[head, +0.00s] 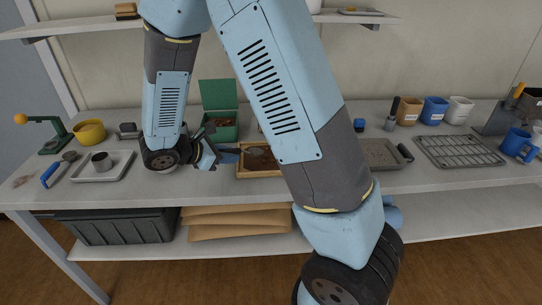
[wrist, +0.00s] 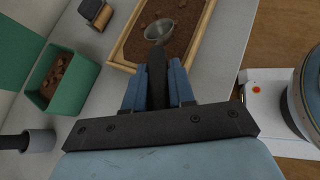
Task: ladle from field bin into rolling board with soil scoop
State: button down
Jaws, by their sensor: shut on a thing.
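My gripper (wrist: 156,76) is shut on the dark handle of the soil scoop (wrist: 158,30). The scoop's round metal bowl is over the near end of a wooden-framed tray of brown soil (wrist: 207,27), which I take to be the rolling board. I cannot tell whether the bowl touches the soil or holds any. In the head view my gripper (head: 229,157) is at the left edge of this tray (head: 258,174), whose right side my arm hides. A green lidded box (head: 218,95), which I take to be the field bin, stands behind; brown clods show in it in the wrist view (wrist: 43,91).
A grey tray (head: 382,153), a wire rack (head: 460,151) and several pots (head: 435,110) stand at the right. A shelf (head: 85,27) hangs above the bench.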

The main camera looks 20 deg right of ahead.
jog(key=shift+r, duration=0.1)
jog(key=shift+r, duration=1.4)
